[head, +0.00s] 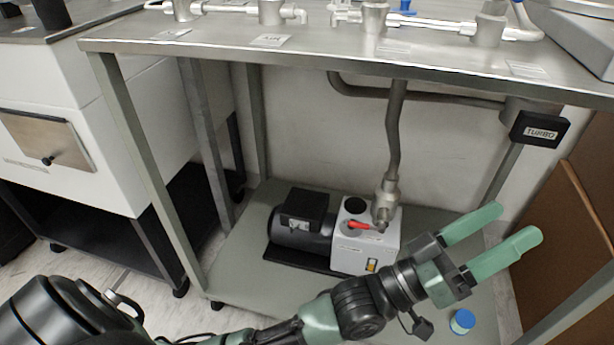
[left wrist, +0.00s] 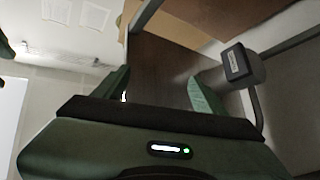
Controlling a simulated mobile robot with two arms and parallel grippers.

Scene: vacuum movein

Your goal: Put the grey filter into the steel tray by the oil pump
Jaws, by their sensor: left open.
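The oil pump (head: 365,240), a white block with a black motor and a red handle, stands on the lower shelf under the steel bench. I cannot make out the grey filter or the steel tray in either view. My left gripper (head: 521,220) is open and empty, in front of the bench to the right of the pump, its fingers pointing up and right. In the left wrist view its two green fingers (left wrist: 163,85) are spread with nothing between them. My left arm hides part of the lower shelf. My right gripper is not in view.
A blue-capped container (head: 462,321) stands low at the right, below my left gripper. A black TURBO box (head: 540,129) hangs under the bench top (head: 330,50); it also shows in the left wrist view (left wrist: 243,65). A brown panel (head: 560,250) stands at right.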

